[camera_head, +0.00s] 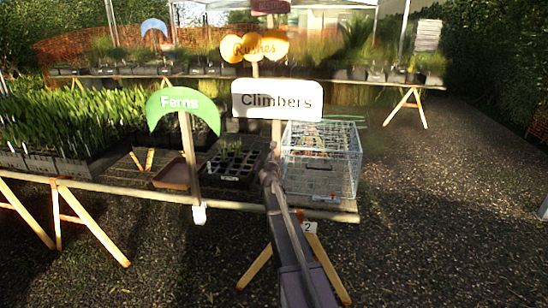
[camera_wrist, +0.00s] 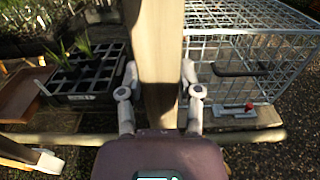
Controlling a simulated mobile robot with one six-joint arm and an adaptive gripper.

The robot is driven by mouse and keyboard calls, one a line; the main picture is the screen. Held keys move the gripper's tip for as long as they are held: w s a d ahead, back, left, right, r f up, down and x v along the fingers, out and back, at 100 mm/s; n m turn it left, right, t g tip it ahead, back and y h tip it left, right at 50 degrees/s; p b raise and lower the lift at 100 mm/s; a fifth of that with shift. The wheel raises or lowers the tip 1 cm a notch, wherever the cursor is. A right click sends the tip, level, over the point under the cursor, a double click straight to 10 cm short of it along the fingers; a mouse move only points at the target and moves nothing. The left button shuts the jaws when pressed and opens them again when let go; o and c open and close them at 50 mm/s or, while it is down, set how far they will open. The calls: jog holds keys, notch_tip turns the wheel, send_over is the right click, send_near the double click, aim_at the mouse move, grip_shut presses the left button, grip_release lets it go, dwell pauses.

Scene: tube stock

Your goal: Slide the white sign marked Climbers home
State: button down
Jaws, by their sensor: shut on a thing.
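The white sign marked Climbers (camera_head: 277,100) stands upright at the front of the near bench in the head view. Its wooden post (camera_wrist: 158,60) runs up the middle of the wrist view. My gripper (camera_wrist: 160,88) has a finger on each side of this post and is shut on it. In the head view my gripper (camera_head: 270,172) is at the post below the white board, and my arm hides the lower post. The sign board is outside the wrist view.
A wire cage (camera_head: 322,160) stands right of the post. A black cell tray (camera_head: 232,165) with seedlings and a brown tray (camera_head: 177,174) are to the left. The green Ferns sign (camera_head: 183,105) stands left on the front rail (camera_head: 110,192). Open gravel lies right.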

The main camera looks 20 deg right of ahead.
jog(key=shift+f+b, duration=2.7)
jog(key=shift+f, duration=0.15)
dwell(0.3)
jog(key=shift+f+b, duration=0.3)
jog(key=shift+b, duration=0.05)
jog(key=shift+f, duration=0.1)
jog(key=shift+c, duration=1)
grip_release()
jog(key=shift+s+a, duration=0.1)
jog(key=shift+s, duration=0.1)
